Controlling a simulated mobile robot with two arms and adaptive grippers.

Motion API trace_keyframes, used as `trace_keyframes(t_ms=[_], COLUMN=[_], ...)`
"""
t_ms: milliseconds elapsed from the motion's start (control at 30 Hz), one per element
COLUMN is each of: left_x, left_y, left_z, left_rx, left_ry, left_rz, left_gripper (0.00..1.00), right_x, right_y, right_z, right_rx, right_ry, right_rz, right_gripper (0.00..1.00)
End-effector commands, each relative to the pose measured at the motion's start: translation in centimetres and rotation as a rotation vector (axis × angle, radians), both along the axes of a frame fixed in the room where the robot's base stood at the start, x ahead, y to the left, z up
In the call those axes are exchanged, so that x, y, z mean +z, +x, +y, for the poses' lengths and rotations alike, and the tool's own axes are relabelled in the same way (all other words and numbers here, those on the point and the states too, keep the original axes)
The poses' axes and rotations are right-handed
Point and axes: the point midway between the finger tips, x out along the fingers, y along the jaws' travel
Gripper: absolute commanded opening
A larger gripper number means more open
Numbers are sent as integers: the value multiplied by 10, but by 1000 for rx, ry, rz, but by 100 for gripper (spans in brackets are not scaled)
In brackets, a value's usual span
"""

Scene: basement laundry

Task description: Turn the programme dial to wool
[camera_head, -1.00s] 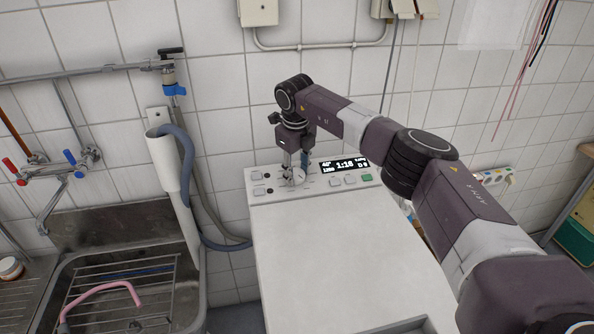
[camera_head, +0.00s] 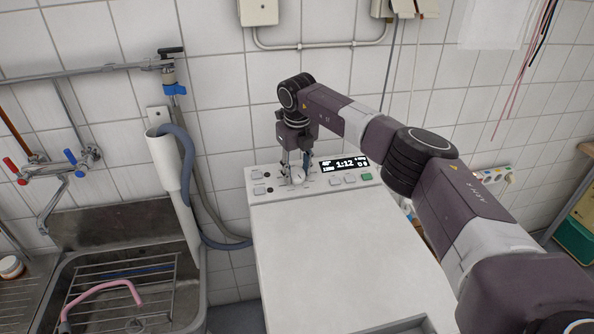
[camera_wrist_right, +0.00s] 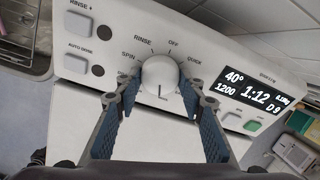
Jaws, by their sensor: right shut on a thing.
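The programme dial (camera_wrist_right: 160,75) is a white round knob on the washing machine's panel. It also shows in the head view (camera_head: 298,177). My right gripper (camera_wrist_right: 160,92) is shut on the dial, with one finger at each side of it. In the head view my right gripper (camera_head: 297,168) reaches down onto the panel. The dial's dark mark points toward the bottom of the wrist view. The labels RINSE, SPIN, OFF and QUICK are readable around the dial; the lower labels are too small or hidden. The display (camera_wrist_right: 254,92) reads 40°, 1200 and 1:12. My left gripper is not in view.
The machine's white top (camera_head: 340,250) is clear. A sink (camera_head: 120,295) with a wire rack and pink hose stands at the left. A grey drain hose (camera_head: 190,190) runs beside the machine. Push buttons (camera_head: 350,180) flank the dial.

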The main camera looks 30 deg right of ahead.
Motion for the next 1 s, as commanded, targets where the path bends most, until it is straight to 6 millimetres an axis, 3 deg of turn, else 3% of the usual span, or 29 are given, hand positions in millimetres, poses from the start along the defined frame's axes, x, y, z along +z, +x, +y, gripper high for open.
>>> trace_keyframes(t_ms=[167, 533, 1000], left_x=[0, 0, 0], left_y=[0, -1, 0], left_z=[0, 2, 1], left_rx=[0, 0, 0], left_ry=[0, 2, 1], left_rz=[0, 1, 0], left_gripper=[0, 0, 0], right_x=[1, 6, 95], right_y=[0, 0, -15], right_z=[-1, 0, 7], right_rx=[-2, 0, 0], right_ry=[0, 0, -1], right_rz=[-1, -2, -4], right_gripper=[53, 53, 53])
